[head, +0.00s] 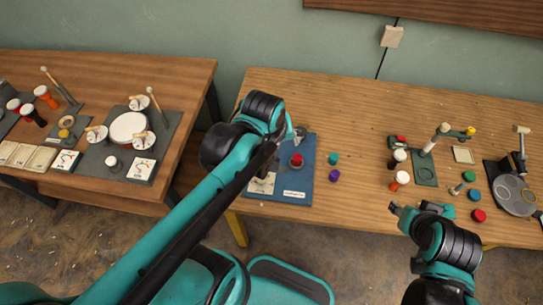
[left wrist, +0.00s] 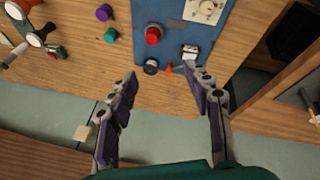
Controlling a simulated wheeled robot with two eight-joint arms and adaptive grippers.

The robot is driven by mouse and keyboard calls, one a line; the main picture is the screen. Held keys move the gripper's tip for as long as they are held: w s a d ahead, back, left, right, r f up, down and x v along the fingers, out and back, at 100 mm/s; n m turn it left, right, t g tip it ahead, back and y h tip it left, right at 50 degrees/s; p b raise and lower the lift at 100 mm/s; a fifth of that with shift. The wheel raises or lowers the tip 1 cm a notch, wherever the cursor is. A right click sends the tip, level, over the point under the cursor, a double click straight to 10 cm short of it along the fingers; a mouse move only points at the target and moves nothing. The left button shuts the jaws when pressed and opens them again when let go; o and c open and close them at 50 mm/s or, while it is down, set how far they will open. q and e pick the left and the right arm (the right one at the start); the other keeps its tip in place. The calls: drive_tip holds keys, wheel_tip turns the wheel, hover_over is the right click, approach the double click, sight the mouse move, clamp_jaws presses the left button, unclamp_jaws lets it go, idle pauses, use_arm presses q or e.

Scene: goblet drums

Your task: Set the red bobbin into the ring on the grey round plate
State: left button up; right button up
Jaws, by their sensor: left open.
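A red bobbin-like piece (head: 478,215) lies on the right part of the table, beside a grey round plate (head: 515,207) with ring shapes on it. Another red piece (head: 296,160) stands on a blue board (head: 300,180); in the left wrist view this red piece (left wrist: 153,35) has a grey rim around its base. I cannot tell which red piece the task means. My left gripper (left wrist: 161,72) is open and empty above the board's far edge; in the head view (head: 292,135) its arm partly covers the board. My right gripper (head: 418,210) is at the table's front edge, its jaw gap unclear.
A green piece (head: 333,158) and a purple piece (head: 334,175) stand right of the board. A green piece (head: 468,176) and a blue piece (head: 473,195) stand near the plate. A green mat with a stand (head: 425,165) is left of them. The table's middle is mostly clear.

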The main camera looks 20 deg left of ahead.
use_arm(q)
drive_tip(key=s+m, duration=0.1)
drive_tip(key=m, duration=0.1)
drive_tip(key=s+m+t, duration=0.1)
drive_tip(key=s+m, duration=0.1)
drive_tip(key=s+m+t, duration=0.1)
drive_tip(key=s+m, duration=0.1)
drive_tip(key=m, duration=0.1)
drive_tip(key=shift+s+a, duration=0.25)
drive_tip(key=shift+a, duration=0.1)
drive_tip(key=shift+f+b, duration=0.75)
drive_tip(key=shift+f, duration=0.05)
